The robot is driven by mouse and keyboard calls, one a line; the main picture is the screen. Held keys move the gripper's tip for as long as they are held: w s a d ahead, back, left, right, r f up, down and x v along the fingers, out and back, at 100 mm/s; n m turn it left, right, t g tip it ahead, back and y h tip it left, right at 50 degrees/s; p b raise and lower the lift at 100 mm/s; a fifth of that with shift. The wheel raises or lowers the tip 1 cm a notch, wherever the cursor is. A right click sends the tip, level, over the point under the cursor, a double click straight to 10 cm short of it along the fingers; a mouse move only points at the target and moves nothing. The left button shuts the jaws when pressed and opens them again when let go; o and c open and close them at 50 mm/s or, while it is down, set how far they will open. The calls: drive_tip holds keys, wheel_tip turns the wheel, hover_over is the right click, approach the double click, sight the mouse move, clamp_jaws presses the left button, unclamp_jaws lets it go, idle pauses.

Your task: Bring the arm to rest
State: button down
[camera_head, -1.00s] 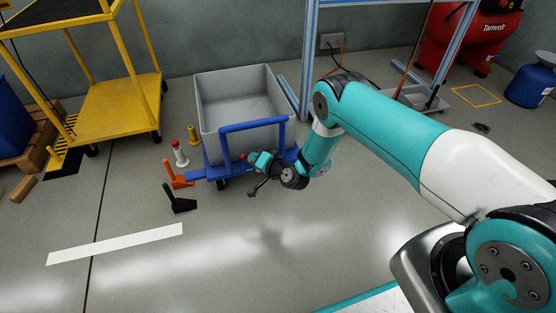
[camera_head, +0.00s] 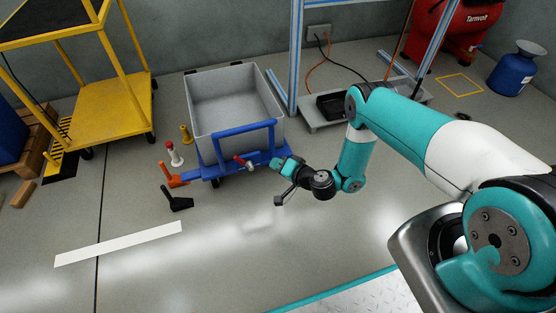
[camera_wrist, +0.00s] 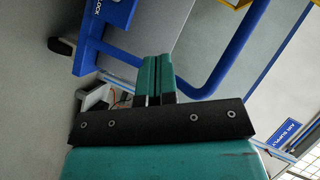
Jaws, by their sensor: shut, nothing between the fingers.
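My gripper (camera_head: 276,163) is at the end of my teal and white arm, in front of the right side of a blue-framed cart. In the wrist view, its two teal fingers (camera_wrist: 155,62) lie together with nothing between them. The gripper is low over the floor and points left towards the cart. A small gap shows between it and a red-tipped grey part (camera_head: 243,161) by the cart's blue frame.
The cart carries a grey bin (camera_head: 235,95) and has a blue push handle (camera_head: 235,131). A yellow trolley (camera_head: 120,105) stands at the left. The front floor is clear.

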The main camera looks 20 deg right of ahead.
idle(0.6)
drive_tip(key=w+a+r+n+g+y, duration=0.2)
drive_tip(key=a+r+n, duration=0.15)
drive_tip(key=r, duration=0.45)
drive_tip(key=w+a+r+n+g+y, duration=0.1)
drive_tip(key=a+r+n+g+y, duration=0.2)
drive_tip(key=r, duration=0.6)
drive_tip(key=s+a+r+n+g+h, duration=0.1)
drive_tip(key=s+a+r+n+g, duration=0.1)
drive_tip(key=r, duration=0.4)
drive_tip(key=s+a+r+n+g, duration=0.1)
drive_tip(key=s+a+r+n, duration=0.15)
drive_tip(key=r, duration=0.35)
drive_tip(key=s+d+r+n+g+h, duration=0.1)
drive_tip(key=s+d+r+h, duration=0.15)
drive_tip(key=s+r, duration=0.45)
drive_tip(key=s+d+r+n+g+h, duration=0.1)
drive_tip(key=s+d+r+g+h, duration=0.15)
drive_tip(key=s, duration=0.95)
drive_tip(key=s+d+r+g+h, duration=0.1)
drive_tip(key=s+d+r+h, duration=0.1)
drive_tip(key=s+d+r, duration=0.5)
drive_tip(key=s+a+r+p, duration=0.1)
drive_tip(key=r+p, duration=1.6)
drive_tip(key=s+a+r+p, duration=0.1)
drive_tip(key=a+r+p, duration=0.1)
drive_tip(key=r+p, duration=1.5)
drive_tip(key=shift+r+p, duration=0.4)
drive_tip(key=shift+p, duration=0.4)
